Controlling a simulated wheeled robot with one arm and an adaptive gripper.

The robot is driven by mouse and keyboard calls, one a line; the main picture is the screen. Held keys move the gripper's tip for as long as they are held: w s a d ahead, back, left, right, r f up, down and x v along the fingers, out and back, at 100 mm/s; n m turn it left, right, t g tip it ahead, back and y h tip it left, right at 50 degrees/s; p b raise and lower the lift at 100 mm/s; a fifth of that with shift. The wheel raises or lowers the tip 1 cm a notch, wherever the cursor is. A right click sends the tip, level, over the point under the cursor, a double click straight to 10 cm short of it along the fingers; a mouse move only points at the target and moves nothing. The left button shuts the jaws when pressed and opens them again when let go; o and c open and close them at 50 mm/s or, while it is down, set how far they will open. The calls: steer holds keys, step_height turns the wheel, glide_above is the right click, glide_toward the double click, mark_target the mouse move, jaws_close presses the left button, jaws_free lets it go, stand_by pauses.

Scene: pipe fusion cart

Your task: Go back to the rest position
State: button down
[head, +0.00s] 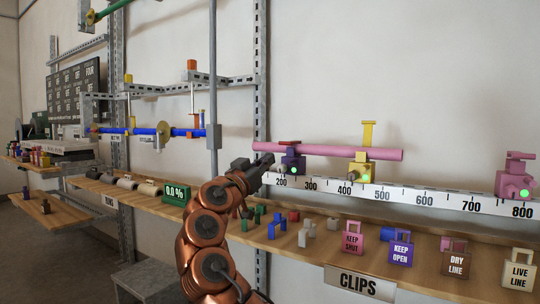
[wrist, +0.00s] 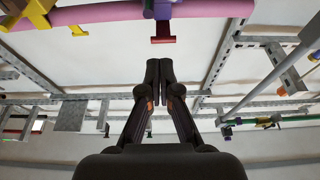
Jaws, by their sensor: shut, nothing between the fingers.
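My gripper (head: 262,163) is at the end of my copper-coloured arm, in front of the wall rail, just left of the purple clamp (head: 292,161) with its red handle. In the wrist view my gripper (wrist: 159,66) has its two dark fingers together, with nothing between them. A pink pipe (head: 340,151) runs through the purple clamp and a yellow clamp (head: 362,170). The pink pipe (wrist: 210,10) also crosses the top of the wrist view, with the red handle (wrist: 163,35) beyond the fingertips. I cannot tell whether my gripper touches anything.
A shelf below holds small clips, a pink padlock (head: 352,240), a purple padlock (head: 400,250) and a CLIPS sign (head: 360,283). A blue pipe (head: 150,131) hangs further left.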

steer(key=w+r+n+p, duration=0.4)
steer(key=r+n+p, duration=0.15)
steer(key=p, duration=0.25)
steer(key=d+r+g+h+p, duration=0.2)
steer(key=d+r+g+p, duration=0.4)
steer(key=d, duration=0.5)
steer(key=s+d+r+g+y+p, duration=0.15)
steer(key=s+d+g+p, duration=0.55)
steer(key=s+d+p, duration=0.85)
steer(key=s+d+f+g+y+p, duration=0.1)
steer(key=s+f+g+y+p, duration=0.15)
steer(key=s, duration=0.75)
steer(key=s+d+f+g+y+p, duration=0.1)
steer(key=s+f+y+p, duration=0.25)
steer(key=s, duration=0.75)
steer(key=s+a+f+n+g+y+p, duration=0.1)
steer(key=s+a+f+y+p, duration=0.1)
steer(key=s+a, duration=0.5)
steer(key=s+a+f+n+g+y+p, duration=0.1)
steer(key=s+a+f+y+p, duration=0.2)
steer(key=s, duration=1)
steer(key=a+y+p, duration=0.2)
steer(key=a, duration=0.2)
steer(key=shift+a+f+g+p, duration=0.15)
steer(key=shift+f+g+p, duration=0.2)
steer(key=shift+p, duration=0.05)
